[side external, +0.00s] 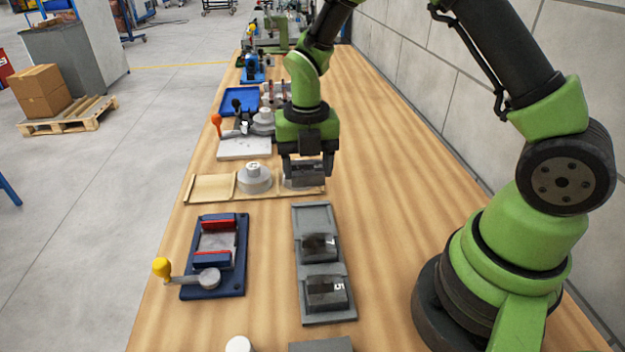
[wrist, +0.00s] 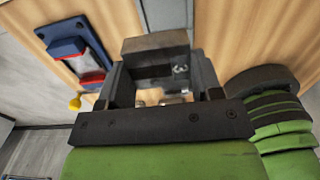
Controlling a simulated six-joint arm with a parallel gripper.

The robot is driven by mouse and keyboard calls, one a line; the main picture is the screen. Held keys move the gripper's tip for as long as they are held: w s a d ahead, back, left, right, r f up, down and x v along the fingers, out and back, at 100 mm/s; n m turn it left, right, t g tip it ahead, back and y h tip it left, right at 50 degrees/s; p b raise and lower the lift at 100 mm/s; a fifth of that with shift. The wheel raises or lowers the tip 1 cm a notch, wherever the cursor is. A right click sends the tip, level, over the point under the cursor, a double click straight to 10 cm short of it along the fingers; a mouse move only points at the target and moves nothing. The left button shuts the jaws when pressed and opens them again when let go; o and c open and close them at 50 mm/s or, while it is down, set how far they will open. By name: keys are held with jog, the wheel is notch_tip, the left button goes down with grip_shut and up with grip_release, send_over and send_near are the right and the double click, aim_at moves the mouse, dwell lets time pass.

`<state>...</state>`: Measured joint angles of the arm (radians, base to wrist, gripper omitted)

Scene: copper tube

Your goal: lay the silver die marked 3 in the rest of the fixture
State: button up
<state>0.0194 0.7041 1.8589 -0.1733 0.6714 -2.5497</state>
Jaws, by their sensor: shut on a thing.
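My gripper (side external: 307,165) is shut on a silver-grey die (side external: 303,175), low over the right end of a shallow wooden tray. In the wrist view the die (wrist: 155,60) sits between the jaws (wrist: 158,85) and a 3 shows on its face. The blue fixture (side external: 238,285) has red-edged jaws around a pale grey rest (side external: 218,241) with nothing on it. Its lever with a yellow knob (side external: 162,268) points left. The fixture (wrist: 68,35) also shows at the upper left of the wrist view. Whether the die touches the tray is hidden.
A grey rack (side external: 316,313) right of the fixture holds two dies, the nearer one (side external: 326,291) marked 5. A round grey weight (side external: 254,179) stands in the wooden tray (side external: 212,188), left of my gripper. Another fixture with an orange knob (side external: 216,119) stands behind.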

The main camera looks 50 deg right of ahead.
jog(key=w+a, duration=0.6)
jog(key=a, duration=0.2)
send_over(217, 243)
jog(key=shift+f, duration=2.9)
jog(key=shift+f, duration=1.1)
jog(key=o, duration=1.3)
